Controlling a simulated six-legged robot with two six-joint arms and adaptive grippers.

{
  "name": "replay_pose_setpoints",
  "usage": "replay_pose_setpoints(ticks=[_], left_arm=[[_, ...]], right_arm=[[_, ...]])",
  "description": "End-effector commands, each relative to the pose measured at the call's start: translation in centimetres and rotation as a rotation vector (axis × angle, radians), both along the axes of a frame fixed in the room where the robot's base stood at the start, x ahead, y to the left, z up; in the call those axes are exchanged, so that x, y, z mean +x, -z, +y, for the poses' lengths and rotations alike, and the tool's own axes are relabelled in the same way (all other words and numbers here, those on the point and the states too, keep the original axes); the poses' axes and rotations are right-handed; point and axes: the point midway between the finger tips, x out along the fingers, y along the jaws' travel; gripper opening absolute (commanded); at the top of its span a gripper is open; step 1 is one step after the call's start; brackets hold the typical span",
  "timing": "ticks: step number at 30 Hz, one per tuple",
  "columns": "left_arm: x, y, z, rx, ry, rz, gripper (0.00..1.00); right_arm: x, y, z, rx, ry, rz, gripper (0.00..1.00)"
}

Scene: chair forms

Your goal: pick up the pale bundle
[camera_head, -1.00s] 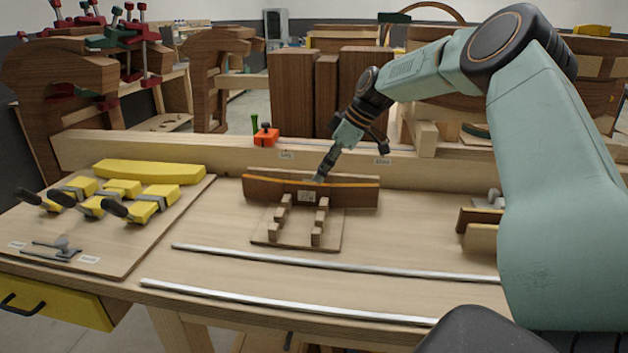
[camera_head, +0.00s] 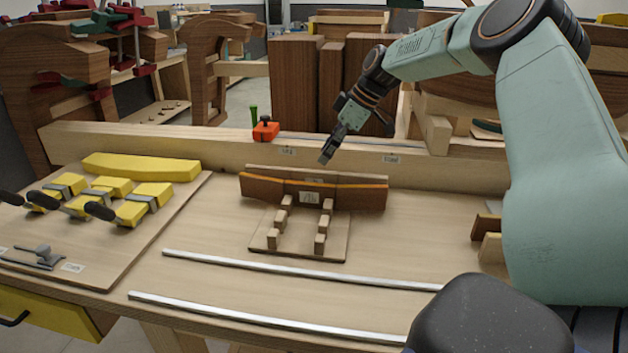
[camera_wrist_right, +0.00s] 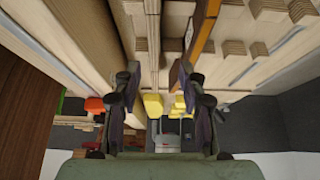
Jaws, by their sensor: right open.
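The pale bundle (camera_head: 270,172) is a stack of thin light wood strips. It stands just behind a darker brown bundle (camera_head: 262,192) with an orange edge, which hides most of its front. My right gripper (camera_head: 326,158) is above the pale bundle, pointing down, with nothing in its jaws. In the right wrist view the open fingers (camera_wrist_right: 161,95) are to either side of the pale strips (camera_wrist_right: 152,45), and the darker bundle (camera_wrist_right: 204,32) runs along to the right. My left gripper is not in view.
A pegged wooden rack (camera_head: 262,247) is in front of the bundles. Two metal rails (camera_head: 290,268) cross the bench. Yellow clamped blocks (camera_head: 150,197) lie on a board at left. An orange tool (camera_head: 265,131) is on the rear beam (camera_head: 215,146).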

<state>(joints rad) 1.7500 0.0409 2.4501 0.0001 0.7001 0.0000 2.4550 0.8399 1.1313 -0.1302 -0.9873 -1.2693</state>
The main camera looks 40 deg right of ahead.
Motion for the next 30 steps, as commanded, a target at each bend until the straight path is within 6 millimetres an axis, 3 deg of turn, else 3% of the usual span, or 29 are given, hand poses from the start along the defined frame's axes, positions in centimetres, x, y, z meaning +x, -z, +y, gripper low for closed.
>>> replay_pose_setpoints(ticks=[15,30], left_arm=[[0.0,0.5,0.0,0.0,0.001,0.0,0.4],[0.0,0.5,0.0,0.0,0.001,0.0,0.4]], right_arm=[[2.3,5.5,1.3,-0.001,-0.001,0.002,0.41],[2.7,5.8,1.2,0.0,0.0,0.0,0.41]])
